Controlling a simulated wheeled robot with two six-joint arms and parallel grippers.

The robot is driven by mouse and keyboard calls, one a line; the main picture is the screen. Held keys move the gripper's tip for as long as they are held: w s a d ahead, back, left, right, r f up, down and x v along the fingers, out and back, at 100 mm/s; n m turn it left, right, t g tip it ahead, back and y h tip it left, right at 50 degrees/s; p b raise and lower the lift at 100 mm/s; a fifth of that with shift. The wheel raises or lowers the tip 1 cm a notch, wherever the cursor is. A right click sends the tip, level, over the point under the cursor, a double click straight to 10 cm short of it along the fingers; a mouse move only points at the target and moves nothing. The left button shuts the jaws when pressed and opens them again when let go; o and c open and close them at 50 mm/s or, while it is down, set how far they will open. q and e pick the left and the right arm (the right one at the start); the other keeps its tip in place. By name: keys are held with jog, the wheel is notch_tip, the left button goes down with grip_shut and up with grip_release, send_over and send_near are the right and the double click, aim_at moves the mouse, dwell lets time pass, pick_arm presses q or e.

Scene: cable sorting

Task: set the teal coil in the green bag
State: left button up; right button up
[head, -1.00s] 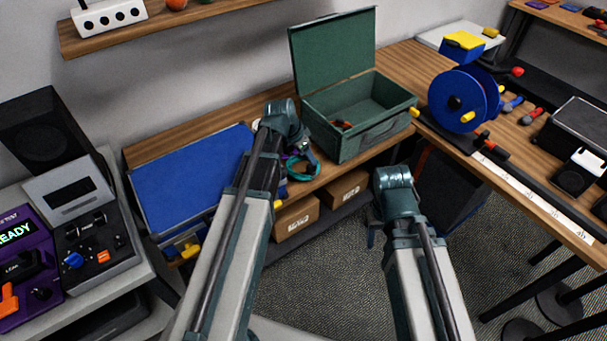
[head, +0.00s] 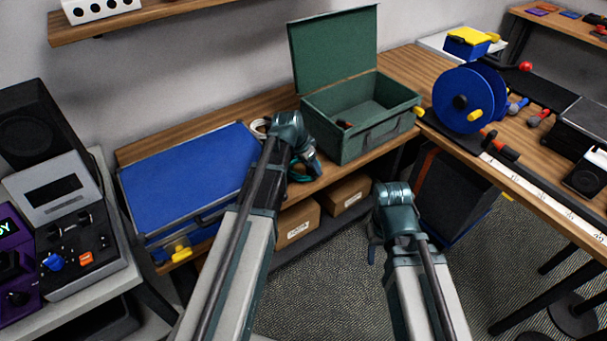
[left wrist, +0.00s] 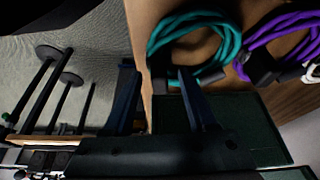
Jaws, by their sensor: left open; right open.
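The teal coil (head: 304,176) lies on the wooden bench, mostly hidden behind my left gripper (head: 314,168) in the head view. The left wrist view shows the teal coil (left wrist: 232,42) as a ring with a dark band. My left gripper (left wrist: 157,70) is open there, with one finger over the coil's near edge and the other beside it. The green bag (head: 378,136) looks like an open, box-shaped case with its lid raised, just right of the left gripper. A small reddish-dark item lies in it. My right gripper (head: 374,250) is open and empty, in front of the bench.
A purple coil (left wrist: 262,42) lies beside the teal one. A blue case (head: 185,175) lies left on the bench. Cardboard boxes (head: 297,222) sit on the shelf below. A blue reel (head: 460,100) stands on the right-hand bench. The shelf (head: 170,10) is above.

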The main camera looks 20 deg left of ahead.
pick_arm(q)
grip_shut()
dwell(0.3)
jog(key=shift+r, duration=0.15)
jog(key=shift+r+p, duration=0.55)
jog(key=shift+p, duration=0.25)
notch_tip(320, 180, up, 3)
jog(key=p, duration=0.3)
jog(key=s+d, duration=0.9)
jog(key=s, duration=0.4)
jog(key=shift+s+r+p, duration=0.15)
jog(key=shift+r+p, duration=0.15)
jog(key=shift+r, duration=0.05)
